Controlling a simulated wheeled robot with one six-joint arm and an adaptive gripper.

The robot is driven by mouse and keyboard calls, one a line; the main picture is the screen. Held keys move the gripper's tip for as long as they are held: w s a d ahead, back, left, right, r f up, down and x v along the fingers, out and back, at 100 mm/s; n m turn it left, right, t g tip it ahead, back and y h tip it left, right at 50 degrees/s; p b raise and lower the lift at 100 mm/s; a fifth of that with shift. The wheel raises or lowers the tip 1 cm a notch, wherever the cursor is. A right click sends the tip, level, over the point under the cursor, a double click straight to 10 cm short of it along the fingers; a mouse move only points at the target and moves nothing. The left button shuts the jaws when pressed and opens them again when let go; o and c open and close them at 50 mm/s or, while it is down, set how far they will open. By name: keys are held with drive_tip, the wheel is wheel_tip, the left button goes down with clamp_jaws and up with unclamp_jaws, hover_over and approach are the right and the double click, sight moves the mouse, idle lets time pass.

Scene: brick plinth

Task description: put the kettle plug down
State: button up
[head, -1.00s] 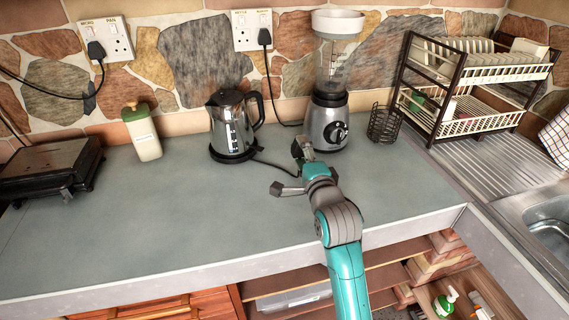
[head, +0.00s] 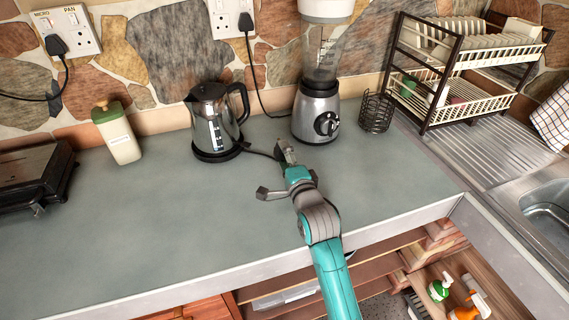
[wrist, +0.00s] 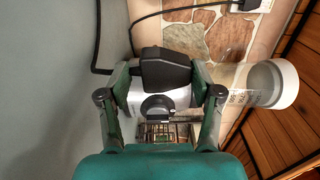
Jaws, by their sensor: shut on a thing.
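The kettle plug, a black block, is between the two fingers of my gripper in the wrist view (wrist: 165,68). My gripper (head: 285,152) is shut on it, low over the grey-green counter (head: 150,215), just left of and in front of the blender. I cannot tell whether the plug touches the counter. The steel and black kettle (head: 213,125) stands upright to the left of my gripper. Its black cord (head: 260,153) runs along the counter to the gripper. In the head view the plug is mostly hidden by the fingers.
The blender (head: 316,112) stands close behind my gripper, with a wire holder (head: 376,112) on its right. Wall sockets (head: 230,16) have another black plug and cord. A cream bottle (head: 117,135) and dark grill (head: 35,175) stand left. The front counter is clear.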

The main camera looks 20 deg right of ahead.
drive_tip(key=shift+f, duration=1.35)
drive_tip(key=shift+f, duration=0.6)
drive_tip(key=o, duration=1.5)
drive_tip(key=shift+o, duration=0.2)
drive_tip(key=shift+r, duration=0.6)
drive_tip(key=s, duration=1.2)
drive_tip(key=shift+s, duration=0.1)
